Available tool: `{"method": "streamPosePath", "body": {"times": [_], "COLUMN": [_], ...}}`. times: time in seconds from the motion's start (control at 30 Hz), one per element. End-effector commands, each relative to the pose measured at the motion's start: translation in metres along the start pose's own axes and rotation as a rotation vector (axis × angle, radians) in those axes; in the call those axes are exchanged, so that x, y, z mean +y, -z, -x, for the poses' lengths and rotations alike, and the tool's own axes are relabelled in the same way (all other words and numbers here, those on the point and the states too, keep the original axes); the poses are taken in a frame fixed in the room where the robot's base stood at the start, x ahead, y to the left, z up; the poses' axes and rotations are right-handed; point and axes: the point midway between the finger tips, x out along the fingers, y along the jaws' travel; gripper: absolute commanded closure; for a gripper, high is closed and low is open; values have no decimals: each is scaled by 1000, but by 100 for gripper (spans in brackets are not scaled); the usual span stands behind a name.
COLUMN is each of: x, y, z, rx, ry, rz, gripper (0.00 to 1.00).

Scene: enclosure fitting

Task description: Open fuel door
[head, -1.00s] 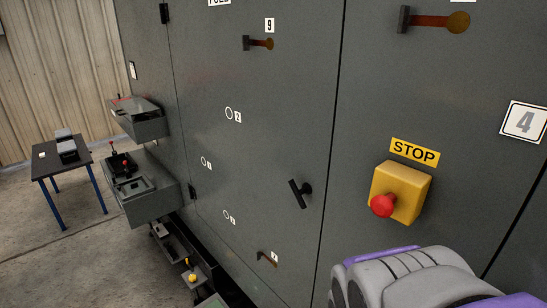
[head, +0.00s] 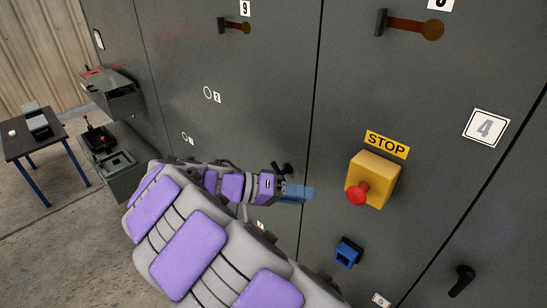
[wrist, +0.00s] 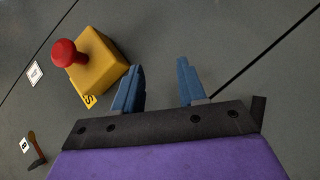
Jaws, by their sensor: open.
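The fuel door appears to be the tall grey panel (head: 260,90) left of the vertical seam in the head view. It looks closed and flush. Its black handle (head: 283,167) shows just above my gripper, partly hidden by it. My gripper (head: 300,192), with blue fingers, is near the seam, just below and right of the handle. In the wrist view my gripper (wrist: 159,68) is open, with only grey panel surface visible between its fingers. The handle does not show in that view.
A yellow stop box with a red button (head: 357,193) is close right of my gripper; it also shows in the wrist view (wrist: 97,68). A blue socket (head: 347,252) sits below. Open grey boxes (head: 115,95) jut out left, beside a small table (head: 35,138).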

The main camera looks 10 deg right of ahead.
Motion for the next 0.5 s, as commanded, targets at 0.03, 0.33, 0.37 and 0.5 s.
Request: {"method": "streamPosePath", "body": {"times": [0.03, 0.33, 0.37, 0.5], "x": [-10, -72, -78, -95], "y": [10, 26, 25, 18], "z": [19, 123, 131, 160], "rx": [60, 392, 416, 496], "ry": [-16, -4, 4, 43], "rz": [-21, -208, -222, -276], "gripper": [59, 59, 59, 59]}}
